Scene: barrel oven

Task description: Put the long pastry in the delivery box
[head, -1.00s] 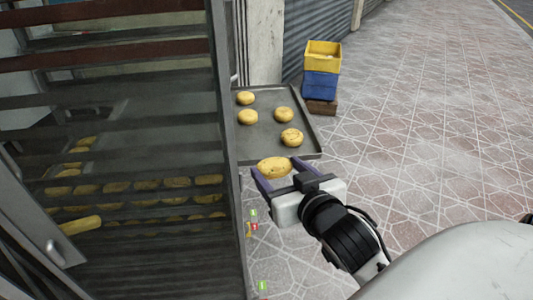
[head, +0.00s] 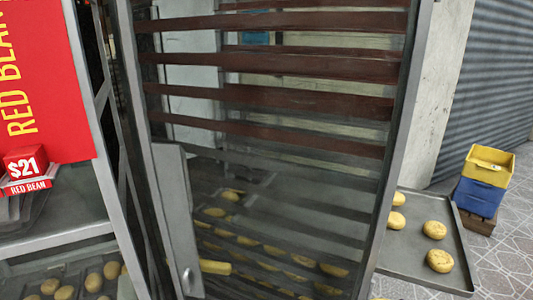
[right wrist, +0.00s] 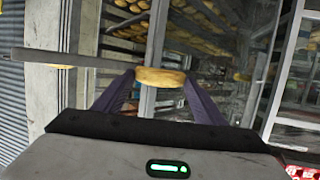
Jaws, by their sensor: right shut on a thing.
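My right gripper (right wrist: 160,85) is shut on a round golden pastry (right wrist: 160,77), held between its two purple fingers. This gripper is out of the head view, and my left gripper is in neither view. A long yellow pastry (head: 215,267) lies low behind the slatted glass panel in the head view. A yellow box (head: 490,163) stands on a blue box at the far right of the head view, with something pale inside it. I cannot tell whether it is the delivery box.
A metal tray (head: 458,277) with several round pastries sticks out right of the glass panel (head: 270,150). A blue box (head: 480,196) supports the yellow one. A red sign and a shelf unit (head: 60,240) with pastries stand at the left. Paved floor is free at right.

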